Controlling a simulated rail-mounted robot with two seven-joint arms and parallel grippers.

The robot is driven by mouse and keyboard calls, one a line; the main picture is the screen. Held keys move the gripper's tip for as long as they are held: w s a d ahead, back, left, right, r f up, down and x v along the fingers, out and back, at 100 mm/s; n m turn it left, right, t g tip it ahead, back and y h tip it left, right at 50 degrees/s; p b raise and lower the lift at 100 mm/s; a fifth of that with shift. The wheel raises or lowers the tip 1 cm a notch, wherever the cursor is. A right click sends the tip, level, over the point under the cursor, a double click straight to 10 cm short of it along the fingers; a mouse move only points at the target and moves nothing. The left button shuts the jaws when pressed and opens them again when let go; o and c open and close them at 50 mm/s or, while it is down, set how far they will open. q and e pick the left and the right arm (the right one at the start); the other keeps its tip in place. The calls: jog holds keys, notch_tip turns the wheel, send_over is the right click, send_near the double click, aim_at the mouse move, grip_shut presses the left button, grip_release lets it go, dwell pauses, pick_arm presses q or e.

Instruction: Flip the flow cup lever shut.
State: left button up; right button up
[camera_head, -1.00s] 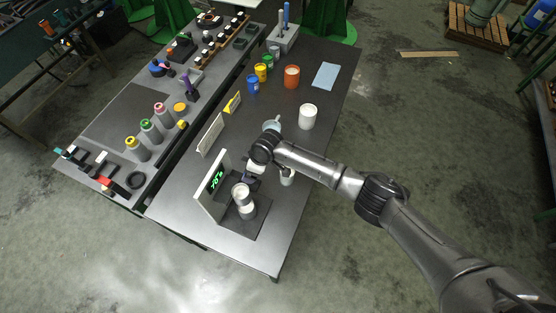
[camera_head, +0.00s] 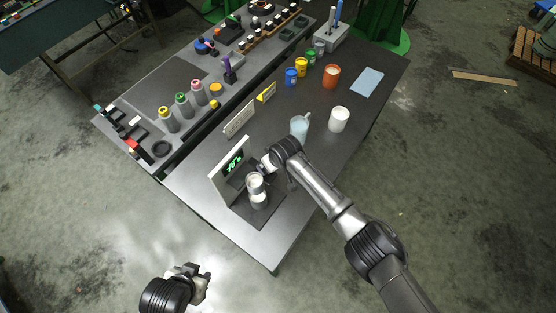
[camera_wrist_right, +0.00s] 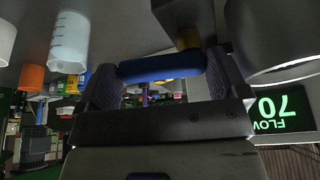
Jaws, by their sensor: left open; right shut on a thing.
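The flow cup (camera_head: 256,183) is a silver-white cylinder, standing upright beside a panel with a green-lit display (camera_head: 233,162). My right gripper (camera_head: 265,166) is close against the cup's far side, and the lever is hidden there in the head view. In the right wrist view the lever is a blue bar (camera_wrist_right: 162,66) between my right fingers (camera_wrist_right: 160,84), which are shut on it. A brass-coloured piece (camera_wrist_right: 188,38) shows just above the bar. My left gripper (camera_head: 203,279) is open and empty over the floor, off the table's front left.
A clear beaker (camera_head: 299,127) and a white cup (camera_head: 338,119) stand behind my right arm. Coloured pots, an orange one (camera_head: 331,76) among them, stand farther back. A white sign (camera_head: 239,120) stands left of the beaker. The blue cloth (camera_head: 367,82) lies flat at back right.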

jog(key=shift+r, duration=0.1)
jog(key=o, duration=0.9)
jog(key=shift+o, duration=0.2)
jog(key=v, duration=1.3)
jog(key=shift+r, duration=0.3)
jog(key=shift+s+d, duration=0.1)
jog(key=shift+s, duration=0.05)
